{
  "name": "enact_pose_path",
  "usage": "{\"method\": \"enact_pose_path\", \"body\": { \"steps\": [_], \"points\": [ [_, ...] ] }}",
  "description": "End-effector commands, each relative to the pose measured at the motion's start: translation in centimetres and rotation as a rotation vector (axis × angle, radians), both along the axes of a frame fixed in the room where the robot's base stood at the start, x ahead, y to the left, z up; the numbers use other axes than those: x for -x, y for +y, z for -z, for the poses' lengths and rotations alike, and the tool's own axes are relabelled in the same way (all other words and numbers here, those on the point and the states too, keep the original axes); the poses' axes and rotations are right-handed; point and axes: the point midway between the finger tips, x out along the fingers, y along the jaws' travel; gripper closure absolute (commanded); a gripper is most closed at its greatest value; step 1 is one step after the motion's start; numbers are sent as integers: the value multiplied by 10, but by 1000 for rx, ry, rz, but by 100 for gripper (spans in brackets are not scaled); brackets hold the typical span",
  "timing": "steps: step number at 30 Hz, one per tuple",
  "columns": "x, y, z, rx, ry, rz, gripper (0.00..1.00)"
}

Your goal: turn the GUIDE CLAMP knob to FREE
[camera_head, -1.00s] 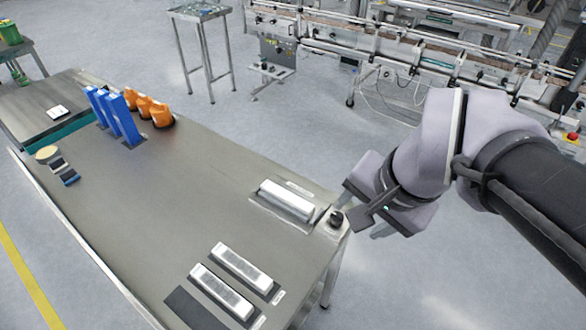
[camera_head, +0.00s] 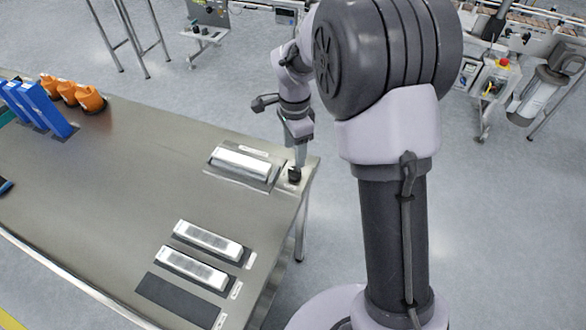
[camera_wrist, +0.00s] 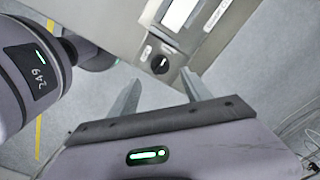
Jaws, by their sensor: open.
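The GUIDE CLAMP knob is a small black round knob (camera_wrist: 159,64) with a pale pointer mark. It sits on a plate at the table corner, beside a small label too small to read. In the head view the knob (camera_head: 294,175) is at the table's right corner, just below my gripper (camera_head: 299,155). In the wrist view my gripper (camera_wrist: 158,92) is open and empty. Its two fingers point toward the knob, one on each side of it in the picture. Whether they touch it cannot be told; the knob appears beyond the tips.
A clamp block with a silver bar (camera_head: 243,166) lies next to the knob. Two silver bars (camera_head: 207,240) lie nearer on the table. Blue holders (camera_head: 38,108) and orange parts (camera_head: 75,93) stand at the far left. Floor beyond the table corner is clear.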

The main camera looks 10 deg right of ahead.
Motion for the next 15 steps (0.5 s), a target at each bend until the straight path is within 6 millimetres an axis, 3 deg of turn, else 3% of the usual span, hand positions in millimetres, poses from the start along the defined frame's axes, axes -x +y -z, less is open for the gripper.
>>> {"method": "enact_pose_path", "body": {
  "steps": [1,6,10,15],
  "points": [
    [1,0,20,-1,3,-1,43],
    [1,0,61,0,1,-1,43],
    [0,0,77,-1,0,-1,43],
    [0,0,82,-1,-1,-1,43]
  ]
}}
